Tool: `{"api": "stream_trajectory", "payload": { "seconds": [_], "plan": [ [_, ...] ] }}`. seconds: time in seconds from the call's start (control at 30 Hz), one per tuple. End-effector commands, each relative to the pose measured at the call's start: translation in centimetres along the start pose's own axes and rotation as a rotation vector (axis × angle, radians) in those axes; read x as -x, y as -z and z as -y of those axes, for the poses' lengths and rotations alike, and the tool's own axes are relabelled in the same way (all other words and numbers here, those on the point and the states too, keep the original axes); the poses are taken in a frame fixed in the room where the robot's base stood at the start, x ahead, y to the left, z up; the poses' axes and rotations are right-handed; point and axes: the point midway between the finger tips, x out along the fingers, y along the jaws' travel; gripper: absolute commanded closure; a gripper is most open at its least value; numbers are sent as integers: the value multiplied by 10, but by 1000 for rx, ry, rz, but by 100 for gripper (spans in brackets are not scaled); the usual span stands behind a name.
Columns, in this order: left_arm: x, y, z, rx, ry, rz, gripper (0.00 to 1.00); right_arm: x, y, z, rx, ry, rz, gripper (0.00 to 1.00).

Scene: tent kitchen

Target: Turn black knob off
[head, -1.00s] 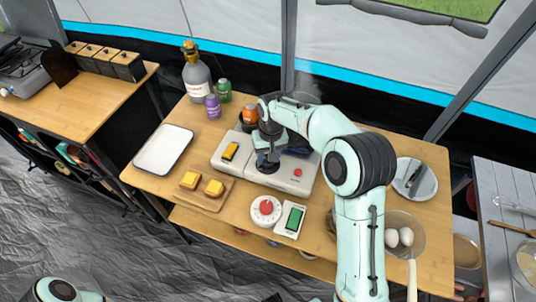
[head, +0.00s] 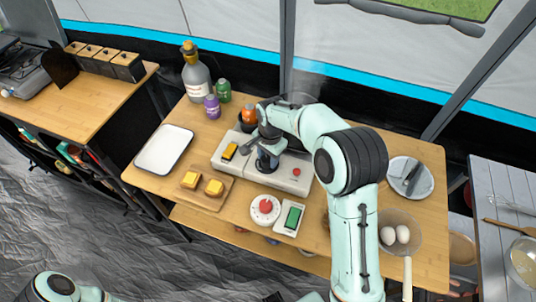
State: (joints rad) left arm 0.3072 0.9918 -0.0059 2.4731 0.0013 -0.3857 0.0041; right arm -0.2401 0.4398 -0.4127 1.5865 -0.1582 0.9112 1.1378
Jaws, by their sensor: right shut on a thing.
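A flat white and grey appliance (head: 215,160) lies on the wooden table, with a yellow block on its left part and a small red button (head: 296,171) at its right. The black knob (head: 266,166) is at the middle of its top, mostly hidden by my right gripper. My right gripper (head: 267,158) reaches down onto the knob and is shut on it. The knob's exact angle cannot be made out. My left arm shows only at the bottom left corner; its gripper is out of view.
In front of the appliance are a red-dialled timer (head: 265,209), a green-screened device (head: 290,217) and a board (head: 205,193) with yellow-topped pieces. A white tray (head: 165,150) lies left. Bottles (head: 196,75) stand behind. A pan with eggs (head: 400,236) is at the right.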

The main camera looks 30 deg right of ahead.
Motion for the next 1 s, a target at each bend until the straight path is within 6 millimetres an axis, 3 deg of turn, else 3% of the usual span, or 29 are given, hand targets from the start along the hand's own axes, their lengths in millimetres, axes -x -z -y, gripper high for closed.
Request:
{"api": "stream_trajectory", "payload": {
  "seconds": [0.5,1.0],
  "plan": [
    [16,7,-8,-4,-4,-10,51,2,-1,0,-449,3,-26,87],
    [23,10,-12,-5,-5,-15,51,1,-1,-1,-644,3,-37,87]
  ]
}}
